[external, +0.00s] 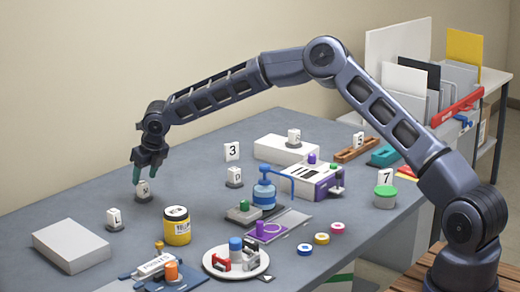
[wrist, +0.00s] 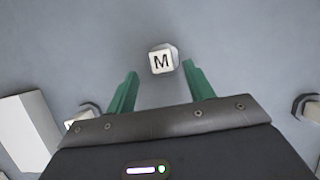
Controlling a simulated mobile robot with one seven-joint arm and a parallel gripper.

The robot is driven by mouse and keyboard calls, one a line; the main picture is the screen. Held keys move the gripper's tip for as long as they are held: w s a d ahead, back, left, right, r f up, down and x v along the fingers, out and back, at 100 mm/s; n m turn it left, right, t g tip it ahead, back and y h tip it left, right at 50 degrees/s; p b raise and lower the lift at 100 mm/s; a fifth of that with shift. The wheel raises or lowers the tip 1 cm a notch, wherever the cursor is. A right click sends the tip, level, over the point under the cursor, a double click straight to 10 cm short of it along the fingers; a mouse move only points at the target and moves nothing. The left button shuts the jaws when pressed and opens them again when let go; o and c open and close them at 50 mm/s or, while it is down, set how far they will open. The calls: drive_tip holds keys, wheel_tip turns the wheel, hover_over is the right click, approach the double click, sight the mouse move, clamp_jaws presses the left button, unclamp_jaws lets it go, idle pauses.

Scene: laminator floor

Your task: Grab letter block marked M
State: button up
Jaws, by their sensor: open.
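In the external view the M block (external: 143,188) stands on a dark round base on the grey table, below my gripper. My gripper (wrist: 159,77) is open with its green fingers apart and nothing between them. In the external view my gripper (external: 144,172) points down over the block. I cannot tell its exact height above the block.
A block marked L (external: 114,217) and a white box (external: 72,246) stand to the left. A yellow jar (external: 176,226) stands in front. Blocks marked 3 (external: 232,151) and D (external: 234,176) stand to the right. The grey table behind the M block is clear.

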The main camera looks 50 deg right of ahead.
sight(143, 183)
drive_tip(key=shift+x, duration=2.55)
drive_tip(key=shift+w+d+r, duration=0.1)
drive_tip(key=shift+w+d, duration=0.05)
clamp_jaws()
